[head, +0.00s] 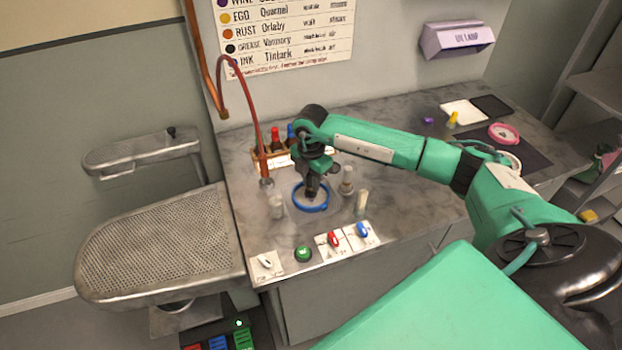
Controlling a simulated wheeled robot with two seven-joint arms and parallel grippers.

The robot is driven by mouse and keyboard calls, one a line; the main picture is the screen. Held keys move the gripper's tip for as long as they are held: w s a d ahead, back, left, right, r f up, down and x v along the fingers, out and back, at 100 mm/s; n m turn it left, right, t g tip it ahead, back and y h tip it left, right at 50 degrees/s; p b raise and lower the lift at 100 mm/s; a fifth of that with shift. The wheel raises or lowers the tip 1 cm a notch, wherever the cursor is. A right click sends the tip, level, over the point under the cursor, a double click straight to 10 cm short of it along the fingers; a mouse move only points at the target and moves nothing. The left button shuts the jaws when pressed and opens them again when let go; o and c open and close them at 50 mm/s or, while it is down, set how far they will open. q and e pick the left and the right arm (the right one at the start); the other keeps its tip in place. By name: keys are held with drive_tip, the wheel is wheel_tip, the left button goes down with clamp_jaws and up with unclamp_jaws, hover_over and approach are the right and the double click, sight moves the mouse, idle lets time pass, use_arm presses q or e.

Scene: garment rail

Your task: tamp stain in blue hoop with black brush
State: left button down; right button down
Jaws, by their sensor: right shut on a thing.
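The blue hoop (311,208) lies flat on the grey worktop. My right gripper (314,178) points down directly over the hoop's back part, shut on a small dark thing, which looks like the black brush (312,191). The gripper hides most of the brush, and I cannot tell whether it touches the cloth. No stain can be made out inside the hoop; the gripper covers part of that area. My left gripper is out of view.
A rack of bottles (275,158) stands behind the hoop. A clear jar (277,206) and small bottles (347,181) flank it. A green round button (303,254) and red (334,239) and blue (362,230) items sit in front. A perforated metal board (165,245) is left.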

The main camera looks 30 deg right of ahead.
idle(0.3)
drive_tip(key=shift+f, duration=0.2)
drive_tip(key=shift+f+b, duration=0.6)
drive_tip(key=shift+f, duration=0.05)
drive_tip(key=shift+r, duration=0.1)
drive_tip(key=shift+r+p, duration=0.7)
drive_tip(key=shift+r, duration=0.25)
drive_tip(key=shift+f, duration=0.2)
drive_tip(key=shift+f+b, duration=0.65)
drive_tip(key=shift+f, duration=0.1)
